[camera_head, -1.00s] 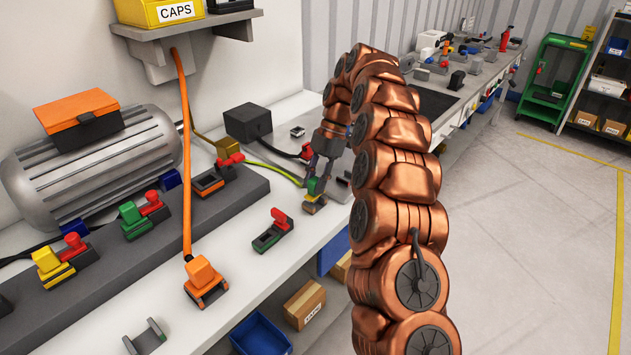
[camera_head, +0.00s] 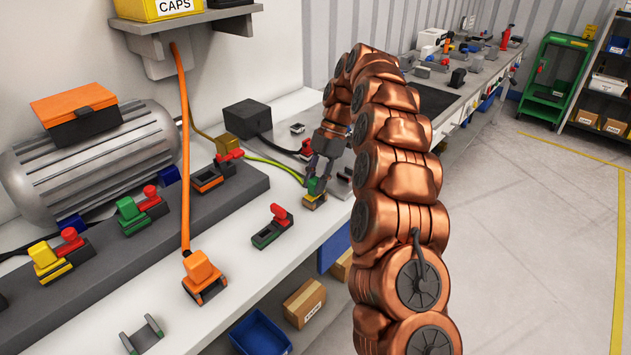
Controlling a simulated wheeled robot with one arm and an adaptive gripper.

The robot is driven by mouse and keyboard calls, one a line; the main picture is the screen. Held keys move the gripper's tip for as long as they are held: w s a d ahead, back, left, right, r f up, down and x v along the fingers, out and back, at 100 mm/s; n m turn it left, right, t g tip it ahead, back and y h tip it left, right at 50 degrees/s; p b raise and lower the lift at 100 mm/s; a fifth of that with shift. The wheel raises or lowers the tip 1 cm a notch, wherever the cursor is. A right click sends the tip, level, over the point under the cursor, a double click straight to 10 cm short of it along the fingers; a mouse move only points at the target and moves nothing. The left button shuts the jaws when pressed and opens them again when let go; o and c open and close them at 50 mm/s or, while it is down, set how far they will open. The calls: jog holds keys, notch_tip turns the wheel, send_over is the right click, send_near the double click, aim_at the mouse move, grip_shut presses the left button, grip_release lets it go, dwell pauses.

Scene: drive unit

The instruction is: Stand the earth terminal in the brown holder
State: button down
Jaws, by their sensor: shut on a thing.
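The earth terminal (camera_head: 316,187) is a small green block with a green-and-yellow cable running to it from the left. My gripper (camera_head: 318,180) points down and is shut on it near the bench's front edge. A small yellow-brown piece (camera_head: 313,202) shows directly below the green block, at bench level. I cannot tell whether it is the brown holder or part of the terminal, nor whether they touch. A brown block (camera_head: 227,143) stands farther back, left of my gripper. My arm hides part of the bench to the right.
An orange plug (camera_head: 202,272) and a red-and-green switch (camera_head: 273,227) sit on the bench to the left. A black box (camera_head: 247,119) and a red-tipped connector (camera_head: 306,148) are behind. A cardboard box (camera_head: 304,302) and blue bin (camera_head: 259,333) are below the front edge.

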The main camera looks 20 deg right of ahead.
aim_at(311, 182)
jog(key=c, duration=0.9)
grip_release()
jog(key=shift+o, duration=0.2)
jog(key=shift+r, duration=0.1)
notch_tip(311, 182, up, 3)
jog(key=p, duration=0.3)
jog(key=shift+r+p, duration=0.2)
jog(key=shift+p, duration=0.15)
jog(key=shift+r+p, duration=0.15)
jog(key=shift+p, duration=0.6)
notch_tip(311, 182, up, 2)
jog(key=shift+r+p, duration=0.2)
jog(key=shift+p, duration=0.65)
jog(key=shift+s+a+r, duration=0.15)
jog(key=shift+r, duration=0.25)
jog(key=shift+f+m+b, duration=0.25)
jog(key=shift+m+b, duration=0.35)
jog(key=shift+b, duration=0.4)
